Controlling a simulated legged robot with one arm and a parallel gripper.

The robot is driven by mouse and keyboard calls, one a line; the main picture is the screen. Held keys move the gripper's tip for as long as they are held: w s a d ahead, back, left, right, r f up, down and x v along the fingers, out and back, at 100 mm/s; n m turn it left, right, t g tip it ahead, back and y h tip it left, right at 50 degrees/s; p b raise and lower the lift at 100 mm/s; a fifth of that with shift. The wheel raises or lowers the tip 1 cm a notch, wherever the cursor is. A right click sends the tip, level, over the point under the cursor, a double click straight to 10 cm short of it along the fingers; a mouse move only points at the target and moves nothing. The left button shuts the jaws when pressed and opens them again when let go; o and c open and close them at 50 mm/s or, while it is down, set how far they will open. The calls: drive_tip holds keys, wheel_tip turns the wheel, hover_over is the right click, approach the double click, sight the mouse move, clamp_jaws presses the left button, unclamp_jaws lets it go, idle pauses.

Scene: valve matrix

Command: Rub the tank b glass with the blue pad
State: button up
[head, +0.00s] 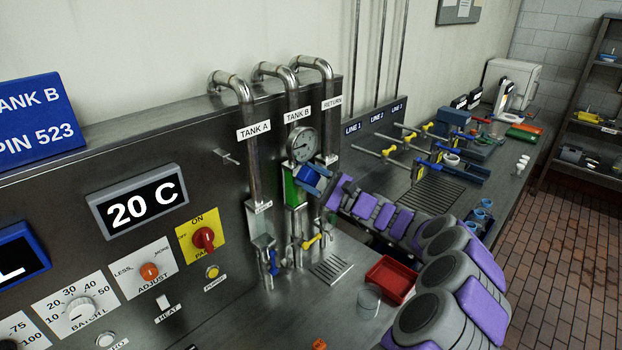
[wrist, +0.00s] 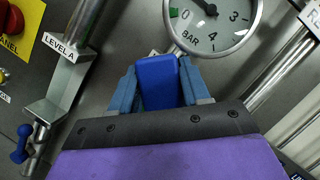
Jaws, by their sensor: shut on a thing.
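My gripper (head: 314,180) is shut on the blue pad (head: 309,174). In the wrist view the pad (wrist: 158,82) sits between the two blue fingers of my gripper (wrist: 160,85). The tank b glass (head: 291,190) shows green below the TANK B label, just left of the pad and partly hidden by it. The pad is at the upper part of the glass; I cannot tell whether they touch. In the wrist view the pad and fingers hide most of the glass.
A round pressure gauge (head: 303,145) is just above the pad. The tank A pipe (head: 250,150) stands to the left and a yellow-handled valve (head: 312,241) is below. A red tray (head: 390,279) and a clear cup (head: 368,300) stand on the counter under my arm.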

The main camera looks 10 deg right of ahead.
drive_tip(key=shift+s+a+f+b, duration=0.1)
drive_tip(key=shift+f+b, duration=0.35)
drive_tip(key=shift+f, duration=0.15)
drive_tip(key=shift+f+b, duration=2.5)
drive_tip(key=shift+f, duration=2.45)
drive_tip(key=p, duration=0.1)
approach(299, 204)
drive_tip(key=shift+s+a+r, duration=0.3)
drive_tip(key=shift+r, duration=0.15)
drive_tip(key=shift+s+a+r, duration=0.3)
drive_tip(key=shift+a+r, duration=0.05)
drive_tip(key=shift+r, duration=0.15)
drive_tip(key=shift+s+d, duration=0.1)
drive_tip(key=shift+s+d, duration=0.4)
drive_tip(key=shift+s, duration=0.15)
drive_tip(key=shift+s+d, duration=0.35)
drive_tip(key=shift+s, duration=0.25)
